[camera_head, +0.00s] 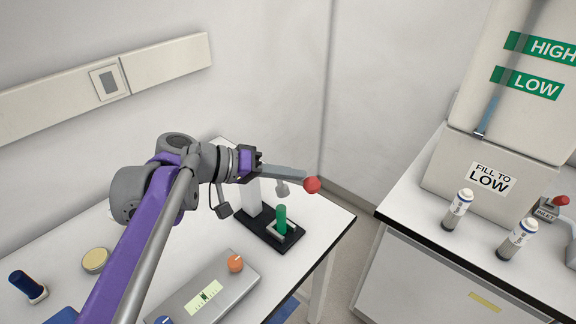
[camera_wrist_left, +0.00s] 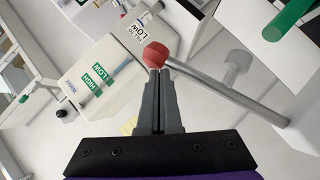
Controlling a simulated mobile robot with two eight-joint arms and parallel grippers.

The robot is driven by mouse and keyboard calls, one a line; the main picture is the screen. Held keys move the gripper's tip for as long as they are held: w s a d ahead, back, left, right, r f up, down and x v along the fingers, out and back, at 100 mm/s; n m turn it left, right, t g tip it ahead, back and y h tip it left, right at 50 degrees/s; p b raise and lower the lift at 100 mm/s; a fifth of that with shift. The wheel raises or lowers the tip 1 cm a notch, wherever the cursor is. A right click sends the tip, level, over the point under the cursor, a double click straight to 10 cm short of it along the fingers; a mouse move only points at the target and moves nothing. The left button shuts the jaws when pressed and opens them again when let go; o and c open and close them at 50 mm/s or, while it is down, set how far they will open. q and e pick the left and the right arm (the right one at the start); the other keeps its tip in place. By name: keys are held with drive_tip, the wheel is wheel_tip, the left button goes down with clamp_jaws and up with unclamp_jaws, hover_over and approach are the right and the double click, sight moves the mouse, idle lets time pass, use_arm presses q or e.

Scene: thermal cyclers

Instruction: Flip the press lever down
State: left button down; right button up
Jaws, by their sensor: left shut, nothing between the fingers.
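The press has a white column (camera_head: 252,197) on a black base (camera_head: 262,232), with a green tube (camera_head: 281,219) standing upright on it and a grey press head (camera_head: 283,189) above. Its lever ends in a red ball knob (camera_head: 312,185). In the left wrist view the grey lever rod (camera_wrist_left: 232,93) runs from the red knob (camera_wrist_left: 157,55) to the lower right. My left gripper (camera_head: 303,174) is shut and empty, with its fingertips right at the knob; I cannot tell whether they touch. The fingers hide most of the lever in the head view. My right gripper is not in view.
A grey device (camera_head: 210,292) with an orange knob (camera_head: 236,263) sits in front of the press. A yellow round lid (camera_head: 95,260) and a dark blue bottle (camera_head: 28,286) stand at left.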

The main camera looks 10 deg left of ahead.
use_arm(q)
wheel_tip(320, 180, down, 6)
drive_tip(key=s+d+m+y, duration=0.1)
drive_tip(key=m+y, duration=0.1)
drive_tip(key=shift+s+d+f+t+y, duration=0.25)
drive_tip(key=shift+d+t+y, duration=0.05)
drive_tip(key=shift+t+y, duration=0.1)
drive_tip(key=shift+s, duration=0.1)
drive_tip(key=v, duration=1.1)
drive_tip(key=shift+w+r+p, duration=0.2)
drive_tip(key=shift+w+p, duration=0.05)
drive_tip(key=shift+p, duration=0.15)
